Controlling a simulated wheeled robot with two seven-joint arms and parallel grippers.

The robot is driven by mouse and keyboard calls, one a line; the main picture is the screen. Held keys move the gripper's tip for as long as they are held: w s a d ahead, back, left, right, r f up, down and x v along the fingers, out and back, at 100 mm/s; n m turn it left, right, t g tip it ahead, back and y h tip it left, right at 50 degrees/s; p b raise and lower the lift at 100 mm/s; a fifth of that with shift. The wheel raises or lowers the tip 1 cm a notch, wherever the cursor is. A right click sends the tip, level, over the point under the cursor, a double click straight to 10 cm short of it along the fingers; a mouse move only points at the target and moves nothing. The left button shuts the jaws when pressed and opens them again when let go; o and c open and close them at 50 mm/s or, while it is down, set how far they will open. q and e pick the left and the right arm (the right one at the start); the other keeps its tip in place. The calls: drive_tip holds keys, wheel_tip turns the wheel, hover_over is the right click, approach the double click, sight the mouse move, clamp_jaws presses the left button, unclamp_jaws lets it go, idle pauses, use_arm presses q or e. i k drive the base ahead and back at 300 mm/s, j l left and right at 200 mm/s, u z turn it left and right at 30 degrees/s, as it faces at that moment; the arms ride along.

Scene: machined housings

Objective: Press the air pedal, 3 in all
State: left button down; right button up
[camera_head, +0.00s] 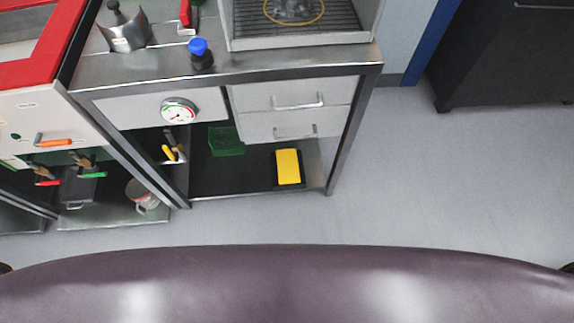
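A yellow rectangular pad in a dark frame (288,166), which looks like the air pedal, sits on the low dark shelf under the metal bench, toward its right end. Its top face shows clear and nothing touches it. I cannot tell whether it is pressed down. Neither of my grippers shows in the head view.
The metal bench (330,60) has two drawers (292,109) above the pedal and a round gauge (179,111). A green bin (226,141) stands left of the pedal. A blue-capped bottle (200,54) stands on top. Grey floor (440,190) is free in front and right.

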sight(288, 167)
drive_tip(key=i+l+u, duration=0.1)
drive_tip(key=l, duration=0.25)
drive_tip(key=i+l, duration=0.25)
drive_tip(key=i+l+u, duration=0.15)
drive_tip(key=l, duration=0.3)
drive_tip(key=i+l+u, duration=0.1)
drive_tip(key=l, duration=0.25)
drive_tip(key=l+u, duration=0.1)
drive_tip(key=l, duration=0.6)
